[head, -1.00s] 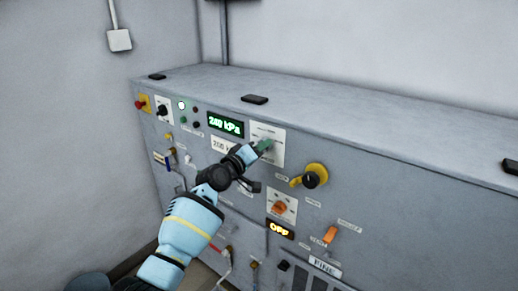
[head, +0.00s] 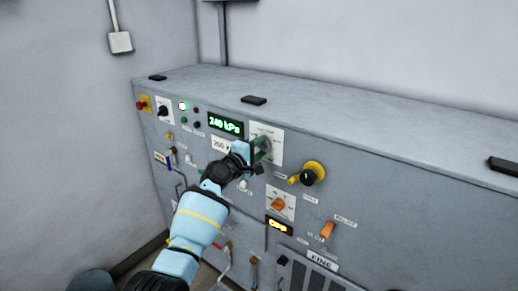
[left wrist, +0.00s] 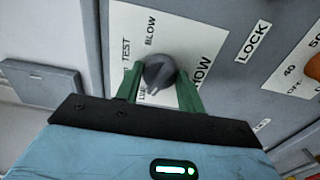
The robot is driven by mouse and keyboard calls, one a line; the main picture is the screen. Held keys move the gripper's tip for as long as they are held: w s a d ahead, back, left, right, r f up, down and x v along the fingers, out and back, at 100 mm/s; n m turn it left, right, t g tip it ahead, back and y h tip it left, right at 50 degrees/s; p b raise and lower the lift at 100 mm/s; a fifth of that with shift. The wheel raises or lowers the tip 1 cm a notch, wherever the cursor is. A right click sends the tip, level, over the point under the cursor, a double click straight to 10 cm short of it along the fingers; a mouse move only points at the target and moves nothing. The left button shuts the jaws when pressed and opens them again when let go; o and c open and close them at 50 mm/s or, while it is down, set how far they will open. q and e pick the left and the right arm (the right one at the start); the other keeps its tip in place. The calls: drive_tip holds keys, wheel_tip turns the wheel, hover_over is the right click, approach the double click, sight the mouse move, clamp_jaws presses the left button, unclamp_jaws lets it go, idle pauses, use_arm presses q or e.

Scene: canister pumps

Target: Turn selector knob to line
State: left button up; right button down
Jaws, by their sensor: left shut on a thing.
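The selector knob (left wrist: 158,72) is dark grey and round, on a white label plate (left wrist: 185,25) on the grey panel. In the left wrist view a pale mark on its rim points down toward the gripper. The words TEST and BLOW are readable; a label at the lower left and a larger word at the right are partly covered. My left gripper (left wrist: 159,88) has its green fingers on either side of the knob, shut on it. In the head view the left gripper (head: 262,150) is at the white plate (head: 272,133) and hides most of the knob.
A green display (head: 225,125) reads 240 kPa. To the right are a yellow and black knob (head: 312,173), an orange knob (head: 278,204) and an orange switch (head: 328,231). Small black blocks (head: 254,100) lie on the cabinet top (head: 330,115). A red button (head: 142,104) is at the far left.

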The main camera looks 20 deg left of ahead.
idle(0.5)
use_arm(q)
drive_tip(key=o, duration=1)
drive_tip(key=shift+c, duration=0.2)
drive_tip(key=v, duration=0.7)
drive_tip(key=shift+s, duration=0.35)
drive_tip(key=shift+a, duration=0.1)
